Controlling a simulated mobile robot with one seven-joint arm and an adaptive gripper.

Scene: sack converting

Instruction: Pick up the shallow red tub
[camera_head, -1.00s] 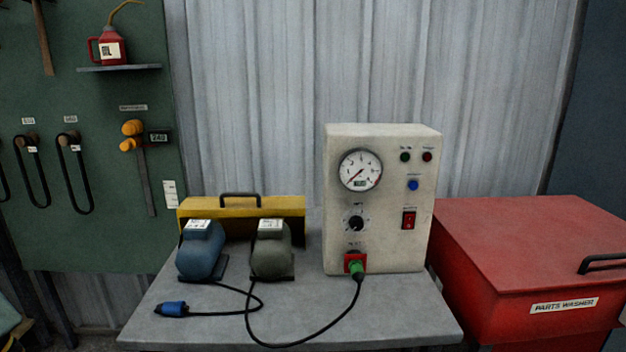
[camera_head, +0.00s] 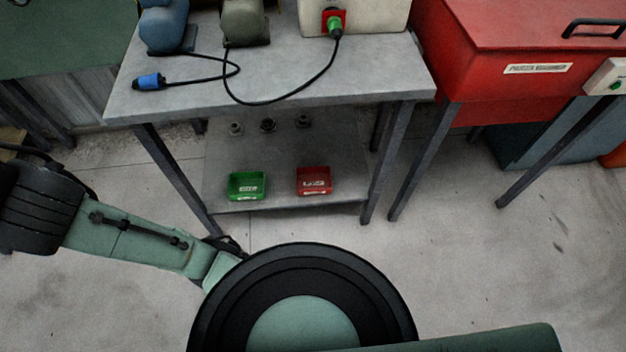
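The shallow red tub (camera_head: 314,182) sits on the lower shelf of the grey bench, near the shelf's front edge and right of centre. It has a white label on its front. A similar green tub (camera_head: 247,186) sits to its left, apart from it. My green arm reaches in from the left and crosses the lower part of the view. My gripper cannot be made out; large arm links fill the bottom of the view.
The bench top (camera_head: 190,98) overhangs the lower shelf (camera_head: 275,200). Bench legs flank the shelf. A black cable (camera_head: 300,95) lies on top. The red parts washer (camera_head: 500,70) stands right. Bare floor (camera_head: 470,260) lies in front.

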